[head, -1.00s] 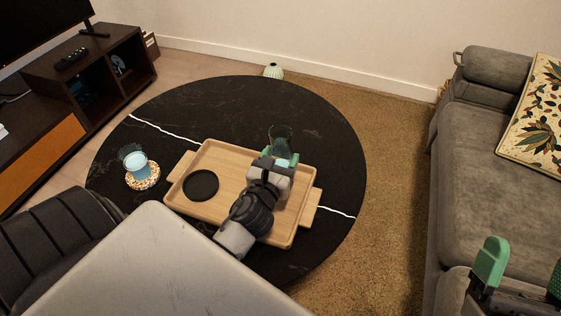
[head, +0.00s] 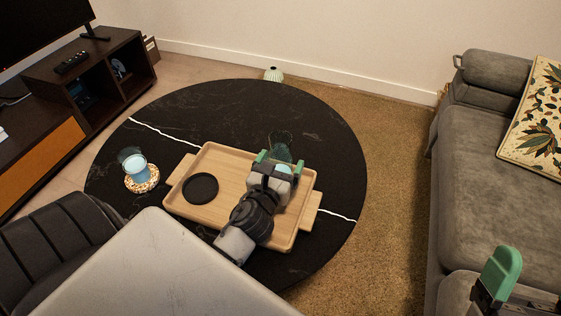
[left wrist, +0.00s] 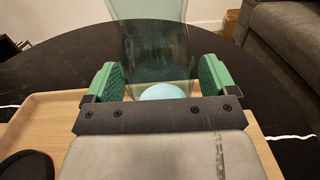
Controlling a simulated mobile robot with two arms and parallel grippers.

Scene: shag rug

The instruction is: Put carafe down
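The carafe (head: 281,145) is clear teal-green glass with pale blue liquid low inside. It is upright at the far right part of the wooden tray (head: 222,158); its base is hidden by my left gripper. My left gripper (head: 281,162) is open around the carafe. In the left wrist view, the carafe (left wrist: 152,45) is between the green fingers (left wrist: 160,82), with a gap on both sides. My right gripper (head: 530,285) is at the lower right, partly cut off, away from the table; one finger shows clearly, with none closed against it.
A black round coaster (head: 201,188) lies on the tray. A glass of blue liquid (head: 135,168) stands on a patterned coaster (head: 143,186) on the round black table (head: 240,100). A grey sofa (head: 480,150) is right, a TV cabinet (head: 105,75) left.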

